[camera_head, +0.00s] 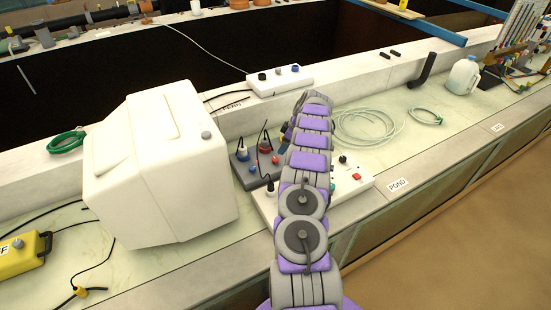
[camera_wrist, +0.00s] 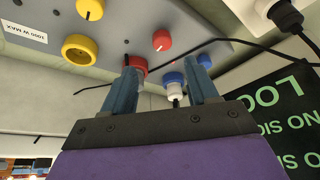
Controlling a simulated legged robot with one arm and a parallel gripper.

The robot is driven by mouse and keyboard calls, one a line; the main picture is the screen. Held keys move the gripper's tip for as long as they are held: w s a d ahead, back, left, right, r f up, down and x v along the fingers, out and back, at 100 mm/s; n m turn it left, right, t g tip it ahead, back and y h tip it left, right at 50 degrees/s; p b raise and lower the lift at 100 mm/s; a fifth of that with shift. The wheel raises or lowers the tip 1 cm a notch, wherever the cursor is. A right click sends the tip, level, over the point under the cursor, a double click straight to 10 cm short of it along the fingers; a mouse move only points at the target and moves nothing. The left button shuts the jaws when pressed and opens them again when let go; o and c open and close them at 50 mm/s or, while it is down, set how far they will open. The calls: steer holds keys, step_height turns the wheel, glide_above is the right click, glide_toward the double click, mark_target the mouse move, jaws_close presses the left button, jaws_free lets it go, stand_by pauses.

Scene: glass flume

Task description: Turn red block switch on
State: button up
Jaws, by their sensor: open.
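A grey power block (camera_head: 245,172) with red and blue round fittings lies left of my arm in the head view. In the wrist view the grey block (camera_wrist: 215,20) fills the top, with a red knob (camera_wrist: 162,40), a red ring socket (camera_wrist: 139,61), and yellow and blue fittings. A white block (camera_head: 345,190) under my arm carries a small red switch (camera_head: 356,177) in the head view; its on/off state is too small to tell. My gripper (camera_wrist: 165,85) is open and empty, its fingers pointing toward the grey block. The arm mostly hides the gripper in the head view.
A large white box (camera_head: 160,165) stands left of the blocks. A white strip with knobs (camera_head: 280,78) lies on the ledge behind. Coiled hose (camera_head: 365,125) and a jug (camera_head: 463,76) are to the right. Black cables cross near my fingers. A black sign (camera_wrist: 275,115) is at right.

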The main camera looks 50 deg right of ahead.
glide_above(277, 158)
steer(key=s+d, duration=0.2)
step_height(277, 158, down, 4)
steer(key=shift+f, duration=0.1)
steer(key=a+f, duration=0.1)
steer(key=w+a+f, duration=0.1)
steer(key=w+a+f+b, duration=0.1)
steer(key=shift+a+f, duration=0.35)
steer(key=shift+a, duration=0.05)
steer(key=shift+d+f, duration=0.3)
steer(key=shift+d, duration=0.6)
steer(key=shift+d+f, duration=0.15)
steer(key=shift+d, duration=0.1)
steer(key=shift+c, duration=0.5)
steer(key=shift+a, duration=0.1)
steer(key=shift+c, duration=0.9)
steer(key=shift+a+r, duration=0.3)
steer(key=shift+a, duration=0.45)
steer(key=c, duration=0.4)
steer(key=shift+d+f, duration=0.1)
steer(key=shift+d, duration=0.15)
steer(key=c, duration=0.4)
